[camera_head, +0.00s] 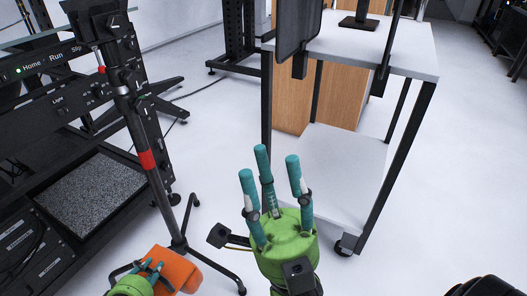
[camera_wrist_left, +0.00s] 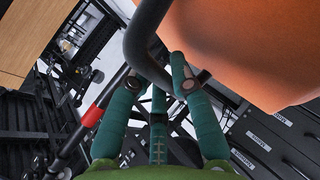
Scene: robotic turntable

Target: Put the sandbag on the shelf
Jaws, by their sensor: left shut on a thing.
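The orange sandbag (camera_head: 178,270) is at the bottom left of the head view, with its body beside my left gripper (camera_head: 150,268). In the left wrist view the sandbag (camera_wrist_left: 245,45) fills the upper right, and its dark handle (camera_wrist_left: 146,40) passes between my teal fingers. My left gripper is shut on that handle; the exact contact is partly hidden. My right gripper (camera_head: 268,170) is at the bottom centre, with its three teal fingers spread, pointing up and empty. A black rack (camera_head: 60,120) at the left has a low shelf with a grey speckled surface (camera_head: 95,195).
A black stand (camera_head: 150,160) with a red band and spread legs rises between the rack and my grippers. A white-topped cart (camera_head: 415,50) with a lower white shelf (camera_head: 345,165) stands at the right. The pale floor (camera_head: 455,190) right of the cart is clear.

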